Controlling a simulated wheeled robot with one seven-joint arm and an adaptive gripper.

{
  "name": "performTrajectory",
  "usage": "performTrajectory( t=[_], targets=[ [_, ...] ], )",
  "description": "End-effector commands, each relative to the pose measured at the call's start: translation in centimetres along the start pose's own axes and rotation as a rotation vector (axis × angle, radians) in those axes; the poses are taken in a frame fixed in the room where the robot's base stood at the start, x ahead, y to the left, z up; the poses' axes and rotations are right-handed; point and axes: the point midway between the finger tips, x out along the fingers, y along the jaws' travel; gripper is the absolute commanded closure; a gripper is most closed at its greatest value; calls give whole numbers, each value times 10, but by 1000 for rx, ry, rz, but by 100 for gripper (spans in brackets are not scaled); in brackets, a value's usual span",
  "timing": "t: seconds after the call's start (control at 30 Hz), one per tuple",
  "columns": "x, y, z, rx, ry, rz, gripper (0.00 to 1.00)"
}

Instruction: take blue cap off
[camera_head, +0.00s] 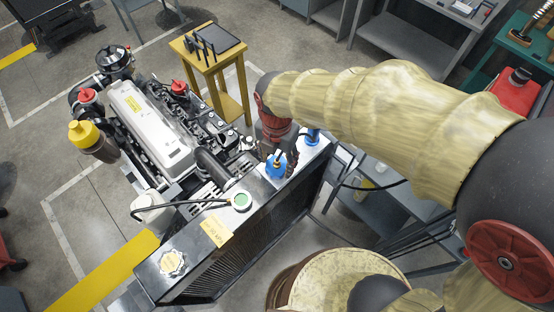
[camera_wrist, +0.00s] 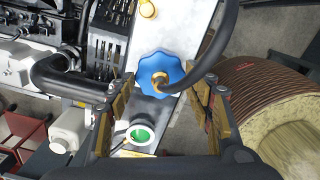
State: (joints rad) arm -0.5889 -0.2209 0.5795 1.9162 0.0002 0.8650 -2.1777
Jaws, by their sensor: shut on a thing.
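The blue cap (camera_wrist: 150,66) has a scalloped rim and a brass-coloured centre with a black hose running from it in the wrist view. It also shows in the head view as a blue cap (camera_head: 276,168) on top of the radiator. My gripper (camera_wrist: 162,92) has a finger on each side of the cap and is shut on it. I cannot tell whether the cap is seated or lifted.
Another blue part (camera_head: 313,136) lies beyond, beside my arm. The engine (camera_head: 143,122) is to the left. A yellow stool (camera_head: 240,58) holding a black tray stands behind.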

Motion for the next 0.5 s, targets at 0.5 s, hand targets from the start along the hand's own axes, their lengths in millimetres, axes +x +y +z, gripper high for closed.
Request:
performTrajectory(
  t=[0.5],
  targets=[
    [2, -1, -1, 2, 2, -3, 27]
  ],
)
